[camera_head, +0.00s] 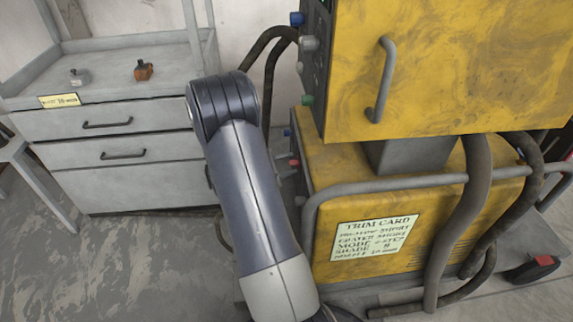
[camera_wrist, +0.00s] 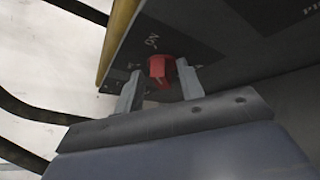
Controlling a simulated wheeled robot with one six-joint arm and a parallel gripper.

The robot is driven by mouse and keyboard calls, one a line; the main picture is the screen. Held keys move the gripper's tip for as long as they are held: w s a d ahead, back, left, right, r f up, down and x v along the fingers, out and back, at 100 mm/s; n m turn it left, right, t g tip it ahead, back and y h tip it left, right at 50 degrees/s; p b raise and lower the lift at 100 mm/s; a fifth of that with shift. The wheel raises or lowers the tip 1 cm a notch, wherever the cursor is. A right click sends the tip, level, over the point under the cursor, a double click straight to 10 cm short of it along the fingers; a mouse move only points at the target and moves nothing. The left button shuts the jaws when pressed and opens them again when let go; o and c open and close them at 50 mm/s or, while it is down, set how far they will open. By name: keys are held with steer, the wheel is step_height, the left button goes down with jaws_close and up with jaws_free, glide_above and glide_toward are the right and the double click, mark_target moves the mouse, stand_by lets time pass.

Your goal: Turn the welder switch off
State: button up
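The welder is a yellow box unit (camera_head: 445,70) on a yellow lower cabinet at the right of the head view. In the wrist view, the welder switch is a red rotary knob (camera_wrist: 160,69) on a dark panel (camera_wrist: 205,35), with the letters "ON" beside it. My gripper (camera_wrist: 160,84) has its two grey fingers apart, one on each side of the knob. A small gap shows between the fingers and the knob, so it looks open and not clamped. In the head view my gripper is hidden; only my arm shows, reaching toward the welder's left side.
A grey drawer cart (camera_head: 120,123) stands at the left, with a small orange-brown item (camera_head: 144,70) and a grey item (camera_head: 79,77) on top. A grey rail (camera_head: 390,187) and thick hoses (camera_head: 474,210) run along the welder's front. A trim card (camera_head: 374,236) is on the lower cabinet.

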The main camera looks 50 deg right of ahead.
jaws_close()
steer(key=shift+r, duration=0.15)
steer(key=shift+w+d+r+n+g+y+p, duration=0.1)
steer(key=shift+w+d+n+g+y+p, duration=0.3)
steer(key=shift+n+g+y+p, duration=1.45)
steer(key=shift+w+d+f+n+g+y+p, duration=0.1)
steer(key=shift+w+d+n+g+y+p, duration=0.35)
steer(key=shift+n+g+y+p, duration=1.3)
steer(key=shift+w+d+r+n+g+y+p, duration=0.1)
steer(key=shift+w+d+n+g+y+p, duration=0.3)
steer(key=shift+n+p, duration=1.6)
steer(key=shift+w+a+m+p, duration=0.1)
steer(key=shift+w+m+p, duration=0.05)
steer(key=shift+m+p, duration=0.45)
